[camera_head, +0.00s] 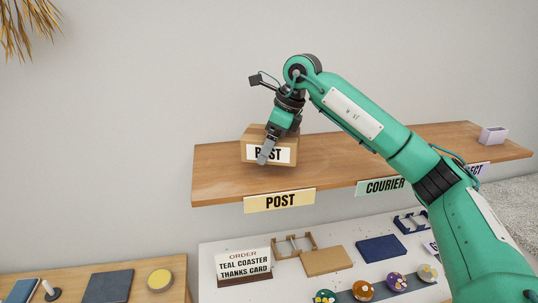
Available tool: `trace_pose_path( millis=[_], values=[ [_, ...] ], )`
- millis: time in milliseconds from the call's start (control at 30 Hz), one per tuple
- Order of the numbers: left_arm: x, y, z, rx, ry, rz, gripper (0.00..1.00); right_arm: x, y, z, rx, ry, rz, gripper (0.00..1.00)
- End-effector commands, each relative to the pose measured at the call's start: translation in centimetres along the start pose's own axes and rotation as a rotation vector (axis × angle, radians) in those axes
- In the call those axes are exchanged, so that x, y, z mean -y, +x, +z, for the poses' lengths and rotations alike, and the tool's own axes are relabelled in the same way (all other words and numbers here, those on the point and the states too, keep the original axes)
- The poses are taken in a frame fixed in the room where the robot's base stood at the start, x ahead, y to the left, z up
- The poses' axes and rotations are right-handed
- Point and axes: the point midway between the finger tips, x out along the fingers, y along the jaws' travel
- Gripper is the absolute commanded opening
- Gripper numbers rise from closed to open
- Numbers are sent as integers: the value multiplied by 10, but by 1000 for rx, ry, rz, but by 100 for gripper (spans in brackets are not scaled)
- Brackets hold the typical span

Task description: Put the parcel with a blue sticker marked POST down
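The parcel (250,152) is a small brown cardboard box with a white label on its front face. The label reads POST in dark letters, partly covered by a finger; I see no blue on it. It is at the left part of the wooden shelf (219,180), above the yellow POST sign (280,201). Its base looks at or just above the shelf; I cannot tell if it touches. My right gripper (268,146) reaches over it from above, one finger against the front face, and appears shut on it. The other finger is hidden. My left gripper is not in view.
A green COURIER sign (381,187) and another partly hidden sign hang further right on the shelf edge. A pale box (494,135) stands at the shelf's right end. Below, a white table (236,291) holds an order card (243,265), trays and coasters. The shelf's middle looks clear.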

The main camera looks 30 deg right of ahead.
Motion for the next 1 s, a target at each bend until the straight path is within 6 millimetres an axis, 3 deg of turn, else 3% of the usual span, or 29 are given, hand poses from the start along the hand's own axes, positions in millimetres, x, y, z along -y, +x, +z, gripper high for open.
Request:
trace_pose_path(
  millis=[400,733,767,800,1000],
  values=[
    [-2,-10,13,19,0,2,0,0,36,-16,-1,1,0,59],
    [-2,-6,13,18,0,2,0,0,41,-17,1,0,0,59],
    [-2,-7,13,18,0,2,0,0,41,-17,0,0,0,95],
    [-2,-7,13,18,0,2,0,0,40,-17,0,0,1,100],
    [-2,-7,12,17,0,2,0,0,40,-17,-1,0,1,100]
  ],
)
